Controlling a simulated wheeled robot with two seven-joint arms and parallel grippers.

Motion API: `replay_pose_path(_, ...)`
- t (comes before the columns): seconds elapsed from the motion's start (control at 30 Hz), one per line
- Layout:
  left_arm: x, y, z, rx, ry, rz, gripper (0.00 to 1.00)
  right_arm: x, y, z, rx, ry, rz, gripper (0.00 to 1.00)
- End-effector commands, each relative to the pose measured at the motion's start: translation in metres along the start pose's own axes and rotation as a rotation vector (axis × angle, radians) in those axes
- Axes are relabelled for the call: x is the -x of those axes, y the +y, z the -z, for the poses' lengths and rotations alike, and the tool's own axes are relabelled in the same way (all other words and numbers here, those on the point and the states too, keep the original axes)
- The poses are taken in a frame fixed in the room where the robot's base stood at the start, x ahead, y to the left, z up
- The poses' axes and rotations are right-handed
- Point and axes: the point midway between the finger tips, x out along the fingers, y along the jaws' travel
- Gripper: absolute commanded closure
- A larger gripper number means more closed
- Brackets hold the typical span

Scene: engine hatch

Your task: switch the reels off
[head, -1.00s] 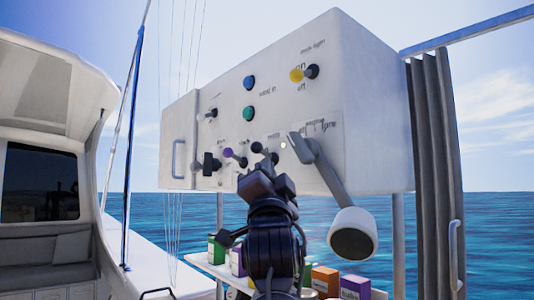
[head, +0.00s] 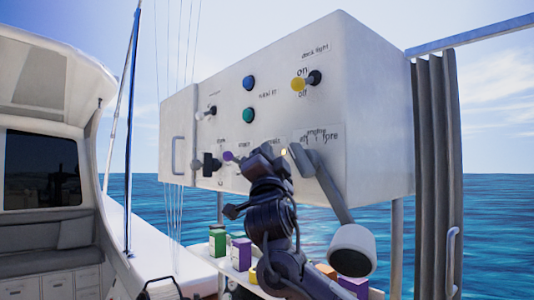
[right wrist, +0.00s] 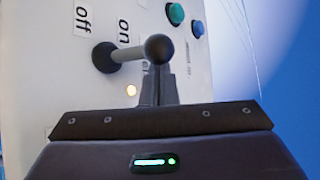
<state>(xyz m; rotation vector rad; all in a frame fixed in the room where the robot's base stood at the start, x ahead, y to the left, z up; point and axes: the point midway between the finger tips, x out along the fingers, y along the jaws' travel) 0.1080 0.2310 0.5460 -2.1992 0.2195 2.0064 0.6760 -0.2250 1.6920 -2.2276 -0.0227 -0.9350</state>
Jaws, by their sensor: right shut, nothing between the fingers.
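A white control panel (head: 375,120) carries the switches. In the right wrist view a grey lever with a black ball end (right wrist: 158,48) sticks out from a round black base (right wrist: 103,57), with "off" and "on" labels beside it. A small light (right wrist: 131,90) glows near it. My right gripper (right wrist: 158,88) is shut and empty, its fingertips right at the ball; I cannot tell if they touch. In the head view my right gripper (head: 264,154) hides this lever and part of its label. My left gripper is not in view.
A big grey engine lever (head: 325,185) with a white end hangs close right of my gripper. A purple-tipped lever (head: 228,156) is close left. A yellow-tipped deck light lever (head: 297,84), a green button (head: 249,113) and a blue button (head: 249,82) are above. Boxes (head: 241,254) stand below.

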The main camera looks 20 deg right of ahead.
Motion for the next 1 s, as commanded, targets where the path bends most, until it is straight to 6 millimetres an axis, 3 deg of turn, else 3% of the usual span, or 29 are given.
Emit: replay_pose_path(1.0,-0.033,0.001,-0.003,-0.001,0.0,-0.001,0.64,0.006,0.003,-0.005,0.143,-0.001,0.184,1.0)
